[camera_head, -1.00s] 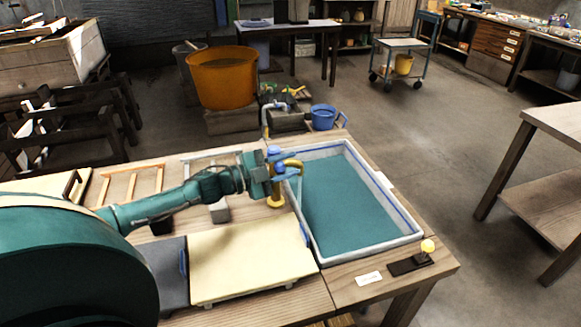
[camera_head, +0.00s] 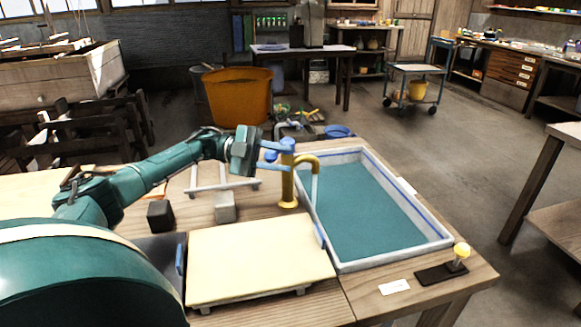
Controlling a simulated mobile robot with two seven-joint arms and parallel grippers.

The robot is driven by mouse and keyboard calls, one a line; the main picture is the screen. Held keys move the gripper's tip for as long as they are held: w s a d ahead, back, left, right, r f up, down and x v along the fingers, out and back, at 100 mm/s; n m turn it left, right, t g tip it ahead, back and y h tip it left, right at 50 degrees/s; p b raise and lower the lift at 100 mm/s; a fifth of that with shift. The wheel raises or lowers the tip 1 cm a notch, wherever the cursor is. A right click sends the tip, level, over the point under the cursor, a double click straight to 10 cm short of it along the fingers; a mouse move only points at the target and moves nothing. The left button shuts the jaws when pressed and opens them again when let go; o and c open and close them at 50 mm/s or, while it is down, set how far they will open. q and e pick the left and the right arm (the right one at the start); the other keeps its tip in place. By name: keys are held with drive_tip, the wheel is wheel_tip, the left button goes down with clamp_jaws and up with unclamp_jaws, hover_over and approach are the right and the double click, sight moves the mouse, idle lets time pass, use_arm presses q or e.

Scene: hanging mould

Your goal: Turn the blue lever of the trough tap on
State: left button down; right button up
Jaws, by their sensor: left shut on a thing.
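The trough tap (camera_head: 289,188) is a yellow upright pipe at the left rim of the trough, with its spout curving right over the water. Its blue lever (camera_head: 287,144) is at the top of the pipe. My left gripper (camera_head: 275,150) reaches in from the left at the height of the lever. Its blue fingers are shut on the lever, partly merging with it in colour, so the exact contact is hard to see. The trough (camera_head: 347,265) is pale with a blue line and holds teal water. My right gripper is not in view.
A cream board (camera_head: 255,262) lies on the wooden table in front of the tap. A yellow knob on a black base (camera_head: 459,254) is at the right corner. An orange tub (camera_head: 238,97) stands behind.

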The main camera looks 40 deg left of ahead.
use_arm(q)
drive_tip(key=shift+g, duration=0.3)
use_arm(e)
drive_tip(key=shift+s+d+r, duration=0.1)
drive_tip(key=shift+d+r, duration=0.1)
use_arm(q)
drive_tip(key=c, duration=1.1)
unclamp_jaws()
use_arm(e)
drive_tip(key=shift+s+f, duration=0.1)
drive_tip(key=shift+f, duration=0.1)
use_arm(q)
drive_tip(key=shift+a, duration=0.1)
drive_tip(key=shift+s+a, duration=0.1)
drive_tip(key=shift+a, duration=0.1)
drive_tip(key=b+v, duration=1)
drive_tip(key=v, duration=0.2)
drive_tip(key=shift+a, duration=0.3)
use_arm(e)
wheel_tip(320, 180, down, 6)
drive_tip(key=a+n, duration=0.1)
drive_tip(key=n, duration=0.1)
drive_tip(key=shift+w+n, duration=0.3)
